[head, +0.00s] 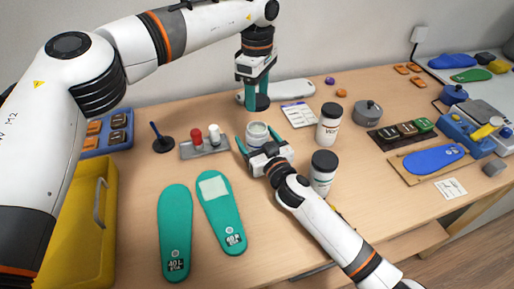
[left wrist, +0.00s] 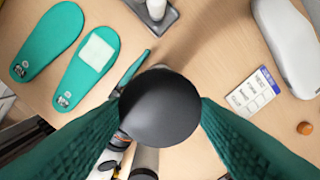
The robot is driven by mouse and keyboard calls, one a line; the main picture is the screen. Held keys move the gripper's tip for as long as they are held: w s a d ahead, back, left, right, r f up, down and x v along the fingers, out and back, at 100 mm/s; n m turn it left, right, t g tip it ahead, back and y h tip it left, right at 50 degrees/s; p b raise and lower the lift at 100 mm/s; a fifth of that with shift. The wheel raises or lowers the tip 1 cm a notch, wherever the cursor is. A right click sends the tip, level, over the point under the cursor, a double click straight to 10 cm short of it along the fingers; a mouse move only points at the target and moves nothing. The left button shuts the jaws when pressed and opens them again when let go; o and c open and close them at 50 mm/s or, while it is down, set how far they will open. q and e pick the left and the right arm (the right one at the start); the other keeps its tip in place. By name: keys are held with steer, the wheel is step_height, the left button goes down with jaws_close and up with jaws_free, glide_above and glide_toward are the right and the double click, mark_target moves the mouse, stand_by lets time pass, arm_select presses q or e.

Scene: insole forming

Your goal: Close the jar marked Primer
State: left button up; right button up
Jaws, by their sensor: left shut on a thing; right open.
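My left gripper (head: 257,98) is shut on a round black lid (head: 262,103) and holds it above the table, behind and above the open jar. The lid fills the middle of the left wrist view (left wrist: 160,107) between the green fingers. A white open jar (head: 256,130) stands upright without a lid, its label hidden, so I cannot read its marking. My right gripper (head: 257,141) is open, with its fingers on either side of this jar; I cannot tell whether they touch it.
Two black-lidded white jars (head: 329,125) (head: 322,173) stand to the right. A grey holder (head: 205,149) with small bottles is to the left. Green insoles (head: 174,230) (head: 220,205) lie in front. A label card (head: 299,115) and a pale insole-shaped form (head: 290,90) lie behind.

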steer(key=shift+w+a, duration=0.25)
steer(key=shift+w, duration=0.25)
steer(key=c, duration=1.5)
arm_select(q)
glide_above(257, 130)
steer(key=shift+s+f, duration=0.1)
steer(key=shift+f, duration=2.35)
arm_select(e)
steer(key=shift+o, duration=0.2)
arm_select(q)
steer(key=shift+f, duration=0.85)
steer(key=shift+f, duration=0.55)
